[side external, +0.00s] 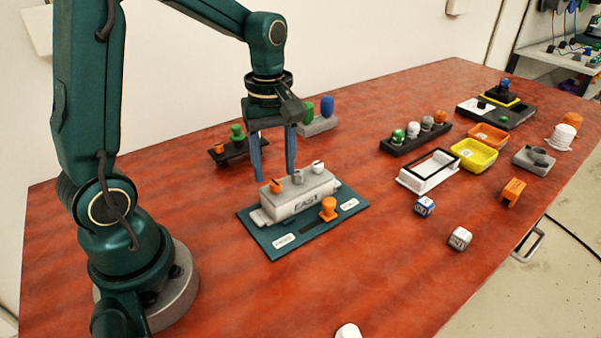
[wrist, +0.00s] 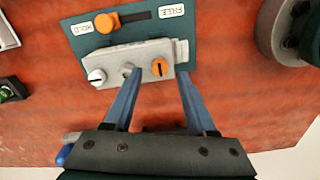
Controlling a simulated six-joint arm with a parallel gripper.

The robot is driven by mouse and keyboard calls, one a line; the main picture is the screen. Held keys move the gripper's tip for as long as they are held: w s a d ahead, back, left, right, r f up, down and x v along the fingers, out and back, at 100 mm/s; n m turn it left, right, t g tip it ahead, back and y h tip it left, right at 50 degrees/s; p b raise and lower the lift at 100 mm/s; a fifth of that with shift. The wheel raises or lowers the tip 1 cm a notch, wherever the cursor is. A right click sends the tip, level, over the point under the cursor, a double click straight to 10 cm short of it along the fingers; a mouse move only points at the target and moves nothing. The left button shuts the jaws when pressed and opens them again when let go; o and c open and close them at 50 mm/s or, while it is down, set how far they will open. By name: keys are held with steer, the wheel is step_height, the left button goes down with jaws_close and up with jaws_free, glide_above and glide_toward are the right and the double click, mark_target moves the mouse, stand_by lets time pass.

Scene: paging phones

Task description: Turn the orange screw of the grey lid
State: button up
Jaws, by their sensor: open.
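The grey lid (side external: 305,195) is a block marked "EAST" on a dark teal plate (side external: 285,247). Three slotted screws stand in a row on its top: an orange screw (side external: 276,186) at the left, a grey one in the middle and a white one at the right. My gripper (side external: 275,176) is open, its blue fingers pointing down at the orange screw's end of the lid. In the wrist view, the orange screw (wrist: 159,68) shows between the spread fingertips (wrist: 160,75), nearer the right finger; its slot is dark. No contact with the screw is visible.
An orange knob (side external: 328,207) stands by a slot in the plate, at its "HOLD" end; "FREE" is at the other. A dark rack (side external: 232,153) with orange and green pieces is behind. Trays, racks and dice lie to the right. The red table's front is mostly clear.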

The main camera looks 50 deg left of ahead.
mark_target(278, 200)
steer(key=shift+r, duration=1.2)
steer(key=s+d+r+m+t, duration=0.4)
steer(key=s+m, duration=0.5)
steer(key=m, duration=0.6)
steer(key=d+t, duration=0.1)
steer(key=d, duration=0.1)
steer(key=shift+s+d+t, duration=0.15)
steer(key=shift+d+t, duration=0.15)
steer(key=shift+d, duration=0.1)
